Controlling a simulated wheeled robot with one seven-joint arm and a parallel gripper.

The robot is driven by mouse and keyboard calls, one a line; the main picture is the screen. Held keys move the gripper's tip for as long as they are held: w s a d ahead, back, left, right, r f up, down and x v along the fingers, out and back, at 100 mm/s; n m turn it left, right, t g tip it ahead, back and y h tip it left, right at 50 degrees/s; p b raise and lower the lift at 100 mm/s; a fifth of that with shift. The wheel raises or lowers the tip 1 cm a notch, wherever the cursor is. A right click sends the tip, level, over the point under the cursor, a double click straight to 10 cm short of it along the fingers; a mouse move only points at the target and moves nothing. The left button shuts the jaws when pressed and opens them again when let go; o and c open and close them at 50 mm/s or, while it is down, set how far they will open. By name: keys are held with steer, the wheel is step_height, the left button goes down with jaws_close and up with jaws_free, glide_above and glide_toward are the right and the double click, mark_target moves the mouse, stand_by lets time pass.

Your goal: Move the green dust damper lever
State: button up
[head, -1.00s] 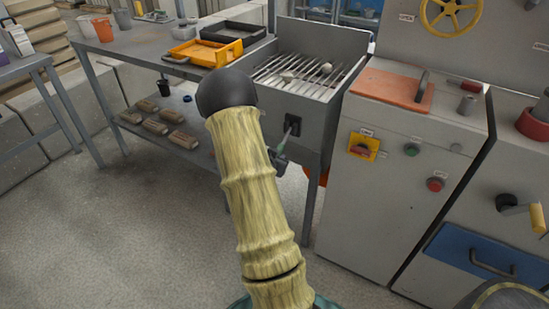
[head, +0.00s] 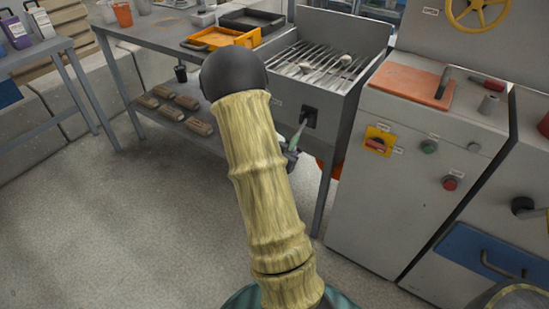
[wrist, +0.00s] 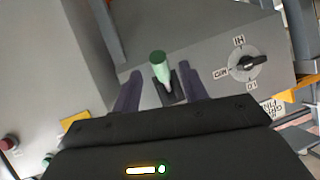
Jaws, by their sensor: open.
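The green dust damper lever (wrist: 160,68) sticks out of a dark slot plate on the grey bench front in the wrist view. My gripper (wrist: 159,74) is open. One finger is on each side of the lever in the wrist view, with gaps visible between. I cannot tell whether the fingers reach around the grip in depth. In the head view my arm hides most of the gripper.
A black dial (wrist: 247,66) with a HI mark sits right of the lever in the wrist view. The slatted grate (head: 318,66) is above the lever. A grey cabinet (head: 375,205) with buttons stands to the right. The floor (head: 130,230) at left is clear.

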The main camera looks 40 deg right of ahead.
steer(key=b+v, duration=0.2)
steer(key=v, duration=0.9)
steer(key=shift+s+a, duration=0.2)
steer(key=shift+a, duration=0.15)
steer(key=shift+r, duration=0.1)
